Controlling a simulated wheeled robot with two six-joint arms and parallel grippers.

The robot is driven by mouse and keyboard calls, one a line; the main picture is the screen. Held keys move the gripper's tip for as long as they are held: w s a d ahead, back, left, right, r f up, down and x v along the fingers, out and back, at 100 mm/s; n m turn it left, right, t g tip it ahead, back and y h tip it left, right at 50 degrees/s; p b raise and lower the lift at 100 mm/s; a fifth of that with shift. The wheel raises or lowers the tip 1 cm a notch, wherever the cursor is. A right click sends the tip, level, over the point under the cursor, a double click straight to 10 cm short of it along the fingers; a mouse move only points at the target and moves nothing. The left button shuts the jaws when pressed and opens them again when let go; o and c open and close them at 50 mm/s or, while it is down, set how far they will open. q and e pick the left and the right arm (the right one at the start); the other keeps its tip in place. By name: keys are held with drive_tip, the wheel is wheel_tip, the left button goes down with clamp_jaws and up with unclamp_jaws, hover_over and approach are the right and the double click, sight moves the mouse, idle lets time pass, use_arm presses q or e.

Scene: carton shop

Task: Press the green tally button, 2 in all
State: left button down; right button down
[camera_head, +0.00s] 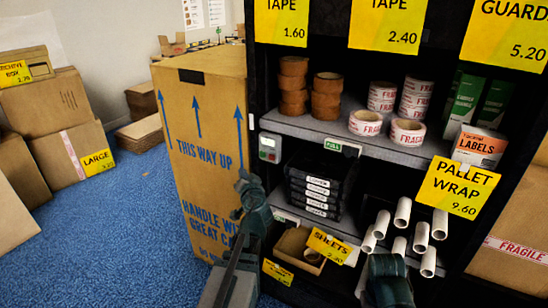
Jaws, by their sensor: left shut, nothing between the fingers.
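A small pale tally box (269,148) is fixed at the left end of the shelf front, by the dark upright. A small green patch shows on its lower face; the button's detail is too small to make out. My left gripper (243,178) is shut and empty. It points up, below and slightly left of the tally box, in front of the tall carton's right edge, and looks apart from the box. Part of my right arm (388,282) shows at the bottom, before the lower shelf; its fingertips are not in view.
A tall carton (200,140) stands left of the shelf unit. A green PULL tag (333,145) is on the shelf edge. Tape rolls, black cases (316,186) and white tubes (402,212) fill the shelves. Blue floor (100,225) is free at left.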

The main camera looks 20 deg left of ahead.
sight(262, 155)
use_arm(q)
drive_tip(key=shift+w, duration=0.15)
idle(0.3)
drive_tip(key=shift+w+d, duration=0.2)
drive_tip(key=shift+w, duration=1.95)
drive_tip(key=shift+w+d, duration=0.2)
drive_tip(key=shift+w, duration=1.95)
drive_tip(key=shift+w, duration=0.4)
drive_tip(key=shift+w, duration=0.45)
drive_tip(key=shift+s, duration=0.9)
